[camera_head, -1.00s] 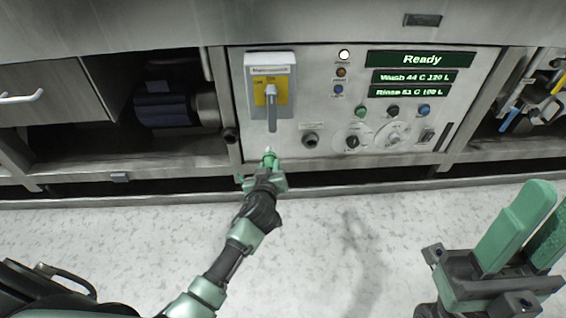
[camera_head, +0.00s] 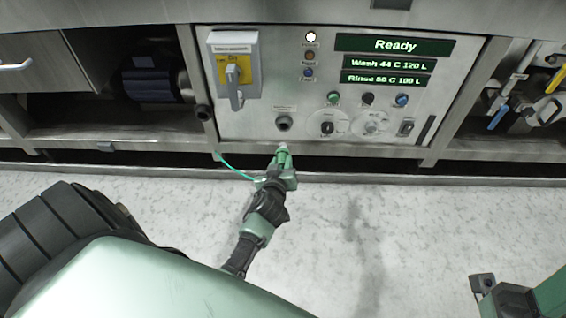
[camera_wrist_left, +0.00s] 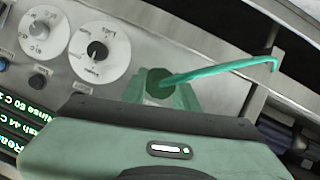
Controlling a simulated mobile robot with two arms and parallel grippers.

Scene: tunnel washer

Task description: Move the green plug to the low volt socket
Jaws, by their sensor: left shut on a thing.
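My left gripper (camera_head: 282,160) is shut on the green plug (camera_head: 283,150), just in front of the lower edge of the control panel. The plug's pale tip points up toward the panel. A dark round socket (camera_head: 284,123) under a small label sits just above the plug, apart from it; the label is too small to read. In the left wrist view the green plug (camera_wrist_left: 158,83) sits between the fingertips, and its green cable (camera_wrist_left: 220,71) runs off to the right. In the head view the cable (camera_head: 235,170) runs left to the panel's edge. My right gripper (camera_head: 515,300) is cut off at the lower right.
The panel carries a yellow-plated switch (camera_head: 233,72), a Ready display (camera_head: 393,45), two dials (camera_head: 328,126) and several buttons. Open bays lie on both sides, with pipes and valves (camera_head: 520,95) at right. The pale floor (camera_head: 380,220) is clear.

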